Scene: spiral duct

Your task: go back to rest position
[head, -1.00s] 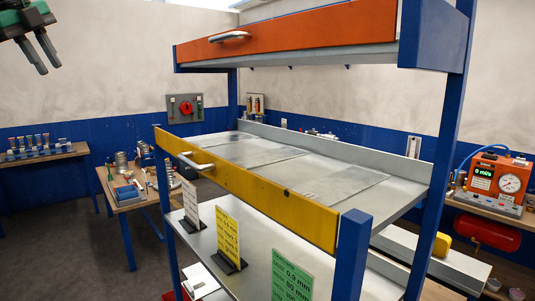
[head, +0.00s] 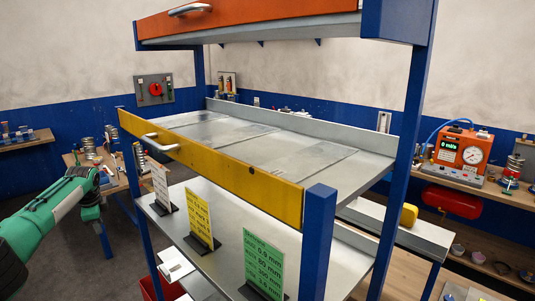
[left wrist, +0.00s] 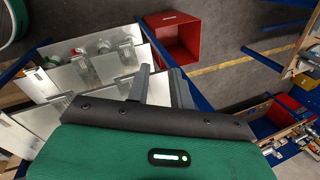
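My left arm comes in at the lower left of the head view, in front of the workbench and left of the shelf rack. Its fingers are hard to make out there. In the left wrist view my left gripper (left wrist: 160,72) has its two dark fingers apart, with nothing between them. It is above the floor, near a red bin (left wrist: 192,22) and the lower shelf. My right gripper is not in view.
The rack has an orange-fronted upper tray (head: 250,18), a yellow-fronted middle tray (head: 215,172) with flat metal sheets, and a lower shelf with white, yellow (head: 199,217) and green (head: 263,265) cards. A workbench with parts stands behind my left arm.

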